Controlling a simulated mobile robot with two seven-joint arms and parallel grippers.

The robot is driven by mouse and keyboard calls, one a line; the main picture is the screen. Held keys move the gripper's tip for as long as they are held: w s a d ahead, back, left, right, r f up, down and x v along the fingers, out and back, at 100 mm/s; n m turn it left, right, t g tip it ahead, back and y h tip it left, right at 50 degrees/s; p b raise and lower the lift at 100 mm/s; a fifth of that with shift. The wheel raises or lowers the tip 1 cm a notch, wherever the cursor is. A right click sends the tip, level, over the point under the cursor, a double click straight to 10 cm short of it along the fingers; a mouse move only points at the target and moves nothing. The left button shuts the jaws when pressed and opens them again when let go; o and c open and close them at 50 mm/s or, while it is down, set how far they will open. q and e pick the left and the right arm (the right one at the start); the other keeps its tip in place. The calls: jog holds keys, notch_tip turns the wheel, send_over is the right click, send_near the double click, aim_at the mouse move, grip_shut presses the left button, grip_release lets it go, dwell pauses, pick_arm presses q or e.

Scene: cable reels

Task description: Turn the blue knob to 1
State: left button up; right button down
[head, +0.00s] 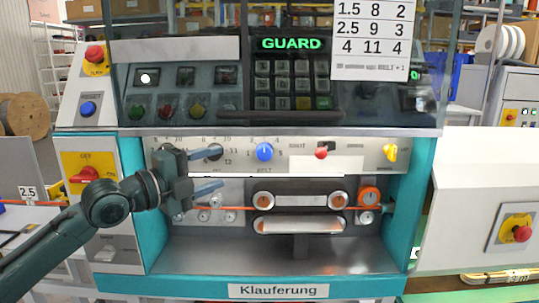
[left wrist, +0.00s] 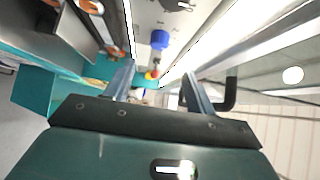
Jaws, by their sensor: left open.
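The blue knob (head: 264,152) sits on the light control strip of the machine, above the word BELT, with small scale digits around it. In the left wrist view my left gripper (left wrist: 158,76) has a clear gap between the fingers. My right gripper is not in view.
A dark knob (head: 207,152) is left of the blue one, partly behind my finger. A glass pane (head: 425,100) overhangs above. The orange cable (head: 235,208) runs below, past rollers.

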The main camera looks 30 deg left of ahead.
aim_at(259, 155)
pick_arm(q)
jog(key=p+x, duration=0.3)
jog(key=x, duration=0.7)
jog(key=shift+w+a+r+p, duration=0.1)
jog(key=shift+w+p, duration=0.2)
jog(key=shift+w, duration=0.15)
jog(key=shift+x, duration=0.8)
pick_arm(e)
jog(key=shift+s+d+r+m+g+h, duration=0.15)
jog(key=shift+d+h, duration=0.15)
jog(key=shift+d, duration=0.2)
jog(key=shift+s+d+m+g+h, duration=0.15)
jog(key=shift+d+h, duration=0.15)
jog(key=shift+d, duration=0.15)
pick_arm(q)
jog(key=shift+c, duration=0.4)
jog(key=c, duration=0.9)
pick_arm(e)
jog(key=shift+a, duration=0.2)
